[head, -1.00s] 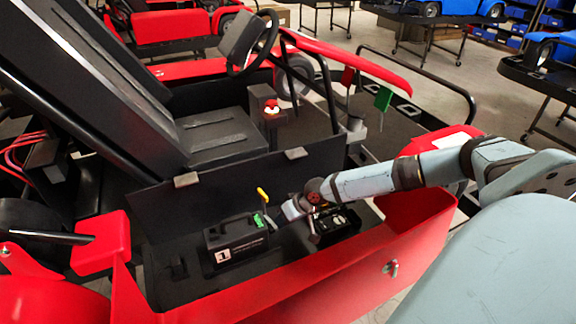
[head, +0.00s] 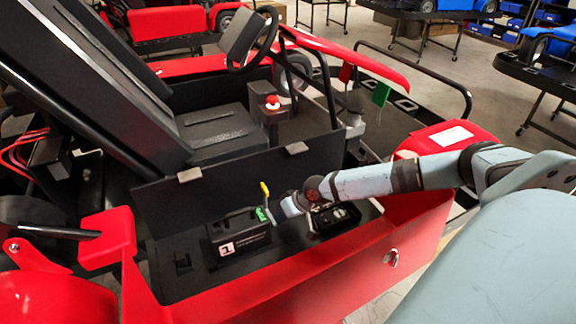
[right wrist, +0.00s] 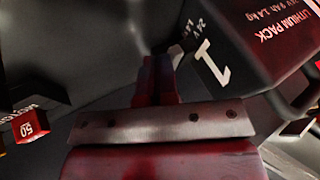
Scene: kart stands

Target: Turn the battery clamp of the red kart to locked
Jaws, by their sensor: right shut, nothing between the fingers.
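The red kart's battery (head: 240,238) is a black pack with a handle and a white "1" label, sitting in the open side bay. It also fills the upper right of the right wrist view (right wrist: 262,62). A yellow-tipped lever (head: 265,190), which looks like the battery clamp, stands up at the battery's right end beside a green piece (head: 262,214). I cannot read its locked or unlocked marking. My right gripper (head: 288,207) is just right of the lever; contact is unclear. Its fingers (right wrist: 155,80) are shut and empty in the right wrist view. My left gripper is out of view.
The red side panel (head: 300,270) edges the bay in front. A black box (head: 335,218) sits right of the gripper. A black upright panel (head: 240,180) and the seat (head: 215,130) stand behind. A red block marked "50" (right wrist: 30,125) shows at left in the wrist view.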

